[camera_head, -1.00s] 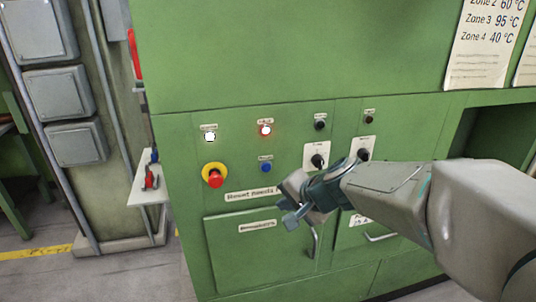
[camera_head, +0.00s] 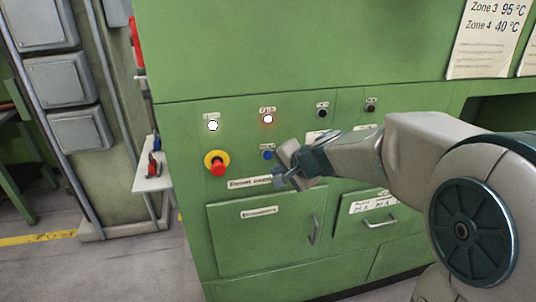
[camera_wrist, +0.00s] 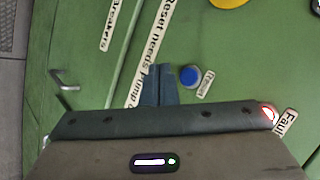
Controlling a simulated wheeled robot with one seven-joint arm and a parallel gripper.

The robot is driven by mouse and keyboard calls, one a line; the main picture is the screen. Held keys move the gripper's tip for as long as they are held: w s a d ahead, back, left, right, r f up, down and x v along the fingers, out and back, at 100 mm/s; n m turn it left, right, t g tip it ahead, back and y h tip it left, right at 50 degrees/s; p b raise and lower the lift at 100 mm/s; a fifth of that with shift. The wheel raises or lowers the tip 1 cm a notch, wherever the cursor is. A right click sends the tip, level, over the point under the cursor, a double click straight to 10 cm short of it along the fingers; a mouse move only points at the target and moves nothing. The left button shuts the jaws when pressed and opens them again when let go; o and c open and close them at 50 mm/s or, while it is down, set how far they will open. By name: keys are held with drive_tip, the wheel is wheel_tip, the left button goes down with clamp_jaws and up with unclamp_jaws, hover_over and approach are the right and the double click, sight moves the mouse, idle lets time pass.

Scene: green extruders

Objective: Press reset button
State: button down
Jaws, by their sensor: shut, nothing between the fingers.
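The blue reset button (camera_head: 268,155) sits on the green panel, under the lit fault lamp and right of the red-and-yellow emergency stop. In the wrist view the blue button (camera_wrist: 189,76) is beside the fingertips, just to their right, with a "Reset" label (camera_wrist: 206,83) next to it. My gripper (camera_head: 277,178) is shut and empty, in front of the panel, a little below and right of the button in the head view. In the wrist view its closed fingers (camera_wrist: 160,86) show over the panel. I cannot tell the exact gap between the fingertips and the panel.
The emergency stop (camera_head: 217,164) protrudes left of the button. A white lamp (camera_head: 213,125) and a red-lit fault lamp (camera_head: 268,119) are above. A drawer-like door with a handle (camera_head: 314,230) is below. A small shelf (camera_head: 152,178) stands at the left.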

drive_tip(key=shift+w+a, duration=0.2)
drive_tip(key=shift+w, duration=0.45)
drive_tip(key=shift+w+a, duration=0.2)
drive_tip(key=shift+w, duration=0.5)
drive_tip(key=shift+w+a, duration=0.2)
drive_tip(key=shift+w, duration=0.45)
drive_tip(key=shift+w, duration=0.15)
idle(0.4)
drive_tip(key=shift+w+a, duration=0.1)
drive_tip(key=shift+w, duration=0.15)
drive_tip(key=shift+w+a, duration=0.1)
drive_tip(key=shift+w, duration=0.25)
idle(0.7)
drive_tip(key=shift+s, duration=0.1)
drive_tip(key=shift+s+d+b, duration=0.25)
drive_tip(key=shift+s+b, duration=0.2)
drive_tip(key=shift+s, duration=0.2)
drive_tip(key=shift+s+d+b, duration=0.25)
drive_tip(key=shift+s, duration=0.55)
drive_tip(key=shift+s+d+b, duration=0.2)
drive_tip(key=shift+s+b, duration=0.1)
drive_tip(key=shift+s, duration=0.5)
drive_tip(key=shift+s+d+b, duration=0.25)
drive_tip(key=shift+s, duration=0.55)
